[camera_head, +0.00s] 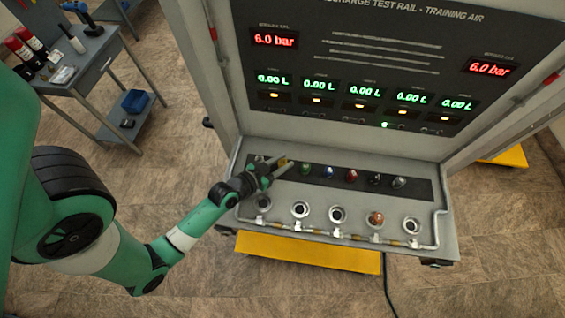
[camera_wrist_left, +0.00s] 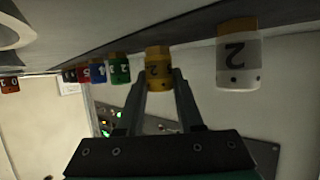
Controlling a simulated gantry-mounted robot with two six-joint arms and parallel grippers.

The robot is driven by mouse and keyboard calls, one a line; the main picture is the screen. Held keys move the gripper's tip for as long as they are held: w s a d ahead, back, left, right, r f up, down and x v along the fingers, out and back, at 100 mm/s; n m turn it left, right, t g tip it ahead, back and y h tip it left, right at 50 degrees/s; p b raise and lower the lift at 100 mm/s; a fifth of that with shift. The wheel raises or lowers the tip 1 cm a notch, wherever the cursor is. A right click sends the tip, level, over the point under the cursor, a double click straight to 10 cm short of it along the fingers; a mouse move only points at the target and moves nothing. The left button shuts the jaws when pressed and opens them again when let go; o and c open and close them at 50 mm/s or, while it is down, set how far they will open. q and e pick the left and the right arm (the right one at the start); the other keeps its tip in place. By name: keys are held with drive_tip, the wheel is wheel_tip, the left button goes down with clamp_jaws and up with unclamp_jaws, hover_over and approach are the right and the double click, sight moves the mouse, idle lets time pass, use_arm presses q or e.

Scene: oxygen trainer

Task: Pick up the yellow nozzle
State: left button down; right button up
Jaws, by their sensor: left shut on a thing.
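The yellow nozzle (camera_wrist_left: 158,74) stands between the two fingers of my left gripper (camera_wrist_left: 160,78) in the left wrist view, in line with the other nozzles. In the head view the left gripper (camera_head: 281,164) is over the left end of the dark nozzle strip, shut on the yellow nozzle (camera_head: 283,160), which the fingers partly hide. I cannot tell whether the nozzle is clear of the strip. My right gripper is in neither view.
Beside it stand a white nozzle (camera_wrist_left: 238,65) and a green nozzle (camera_wrist_left: 119,69). Blue (camera_head: 328,171), red (camera_head: 351,175) and darker nozzles follow along the strip. Several round sockets (camera_head: 300,209) line the front edge; one holds a copper-coloured piece (camera_head: 376,218). The display panel (camera_head: 370,60) rises behind.

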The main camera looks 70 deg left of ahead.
sight(283, 162)
use_arm(q)
wheel_tip(283, 162, up, 3)
drive_tip(key=shift+r+p, duration=0.2)
drive_tip(key=shift+p, duration=0.35)
drive_tip(key=d+r+p, duration=0.7)
drive_tip(key=d+r, duration=0.2)
drive_tip(key=d, duration=0.5)
drive_tip(key=shift+w, duration=0.15)
drive_tip(key=shift+r, duration=0.1)
